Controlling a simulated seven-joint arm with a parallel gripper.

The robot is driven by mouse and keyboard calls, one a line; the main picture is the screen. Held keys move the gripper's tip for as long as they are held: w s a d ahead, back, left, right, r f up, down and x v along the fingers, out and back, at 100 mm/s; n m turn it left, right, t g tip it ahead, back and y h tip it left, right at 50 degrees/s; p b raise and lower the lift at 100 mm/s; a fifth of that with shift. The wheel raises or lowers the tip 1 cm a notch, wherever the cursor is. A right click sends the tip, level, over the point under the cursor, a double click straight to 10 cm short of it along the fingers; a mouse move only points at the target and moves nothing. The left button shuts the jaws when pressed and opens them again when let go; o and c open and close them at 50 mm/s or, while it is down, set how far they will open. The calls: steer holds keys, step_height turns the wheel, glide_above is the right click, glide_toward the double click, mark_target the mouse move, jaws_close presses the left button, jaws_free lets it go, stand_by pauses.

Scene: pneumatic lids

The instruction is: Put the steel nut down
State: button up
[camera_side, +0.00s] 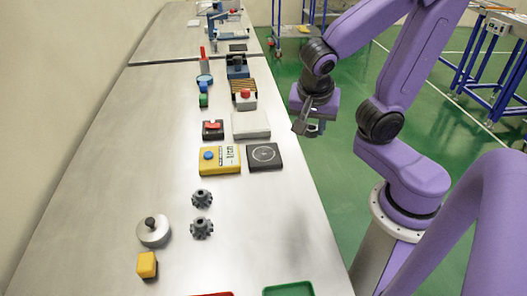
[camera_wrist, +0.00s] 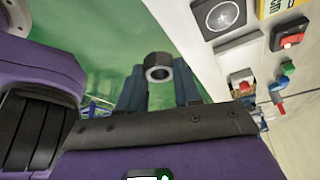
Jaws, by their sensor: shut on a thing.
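The steel nut (camera_wrist: 158,68) is a grey ring with a dark hole, held between the fingertips of my gripper (camera_wrist: 158,84) in the wrist view. My gripper is shut on it. In the side view my gripper (camera_side: 308,127) hangs in the air, seen against the green floor just right of the bench edge. The nut is too small there to make out clearly. A black square plate with a white circle (camera_side: 265,156) lies on the bench, lower left of my gripper; it also shows in the wrist view (camera_wrist: 219,15).
A yellow box with a blue button (camera_side: 219,160) adjoins the plate. Behind are a white box (camera_side: 251,125) and a red switch (camera_side: 212,129). Nearer are two grey gears (camera_side: 202,198), a steel lid (camera_side: 153,231), a yellow block (camera_side: 147,264) and a green tray (camera_side: 289,289). The bench right of the gears is clear.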

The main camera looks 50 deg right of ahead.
steer(key=shift+w+f, duration=1.55)
steer(key=shift+w, duration=1.9)
glide_above(264, 152)
steer(key=s+a, duration=0.1)
step_height(264, 152, down, 6)
steer(key=shift+a+f, duration=0.1)
steer(key=shift+f, duration=0.05)
steer(key=shift+w+f, duration=0.2)
steer(key=shift+f, duration=1.6)
steer(key=shift+f, duration=0.15)
steer(key=o, duration=1.1)
